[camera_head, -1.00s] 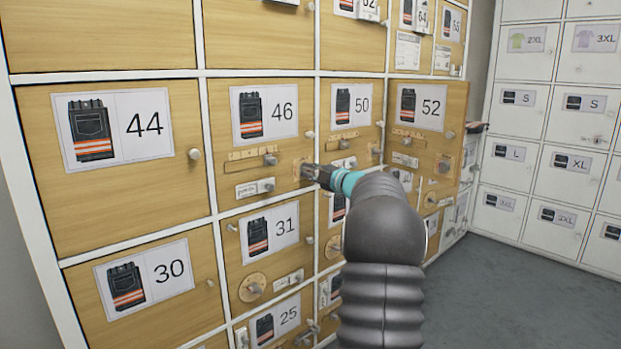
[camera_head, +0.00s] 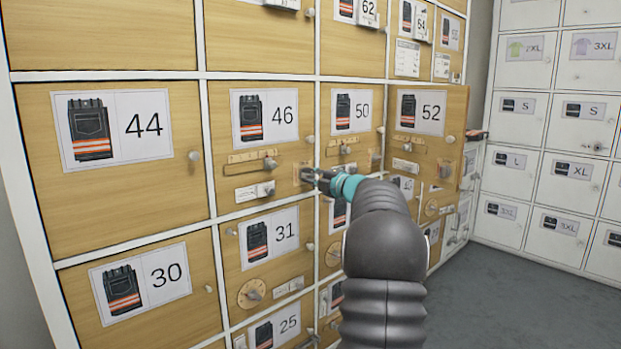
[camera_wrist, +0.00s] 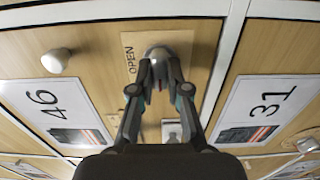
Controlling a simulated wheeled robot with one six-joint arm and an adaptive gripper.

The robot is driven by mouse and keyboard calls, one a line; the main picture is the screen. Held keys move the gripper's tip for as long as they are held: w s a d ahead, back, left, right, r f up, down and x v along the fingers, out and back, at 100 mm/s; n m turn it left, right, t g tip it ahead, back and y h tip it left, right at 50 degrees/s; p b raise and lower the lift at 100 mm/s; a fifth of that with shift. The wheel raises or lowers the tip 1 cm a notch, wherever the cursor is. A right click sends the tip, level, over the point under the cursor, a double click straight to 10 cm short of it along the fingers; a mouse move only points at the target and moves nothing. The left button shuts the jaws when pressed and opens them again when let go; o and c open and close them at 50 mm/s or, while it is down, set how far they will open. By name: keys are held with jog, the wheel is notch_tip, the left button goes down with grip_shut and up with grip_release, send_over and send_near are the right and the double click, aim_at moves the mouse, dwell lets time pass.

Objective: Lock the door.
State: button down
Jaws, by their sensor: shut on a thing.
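The wooden locker door marked 46 (camera_head: 222,150) is closed flush in its white frame. At its right edge is a small lock plate (camera_head: 306,174), which in the wrist view (camera_wrist: 130,60) carries the word OPEN. A rounded grey knob (camera_wrist: 160,50) sits on that plate. My gripper (camera_head: 318,176) is at this knob, and in the wrist view its two fingers (camera_wrist: 160,78) are closed on it. The fingertips hide part of the knob, so I cannot tell its exact turn. A round pull knob (camera_wrist: 55,61) is on the same door.
Door 46 also bears a sliding latch (camera_head: 270,164) and a lower bolt (camera_head: 265,190). Door 31 (camera_head: 230,262) is below. Door 52 (camera_head: 425,145) at right appears to stand slightly proud. White lockers (camera_head: 520,140) line the right wall. Grey floor (camera_head: 520,310) is clear.

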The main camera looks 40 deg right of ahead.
jog(key=shift+r, duration=0.15)
jog(key=c, duration=1.1)
grip_release()
jog(key=shift+c, duration=0.2)
jog(key=s, duration=1.2)
jog(key=shift+d, duration=0.45)
